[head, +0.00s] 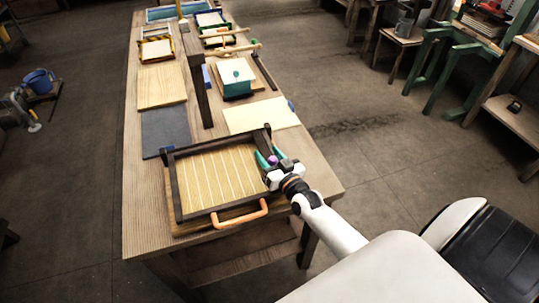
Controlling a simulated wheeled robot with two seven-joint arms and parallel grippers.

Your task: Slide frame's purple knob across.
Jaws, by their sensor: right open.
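The dark wooden frame (171,190) lies at the near end of the long table, around a yellow striped screen (217,179). An orange handle (239,214) is on its near side. The purple knob (273,160) shows small at the frame's right side, beside a green part (263,158). My right gripper (271,170) is open at the knob, coming from the lower right. The gripper body partly hides that side, and I cannot tell whether the fingers touch the knob. My left gripper is not in view.
A dark grey sheet (164,131), a wooden board (161,86) and a cream sheet (261,115) lie beyond the frame. A teal box (236,86) is behind the cream sheet.

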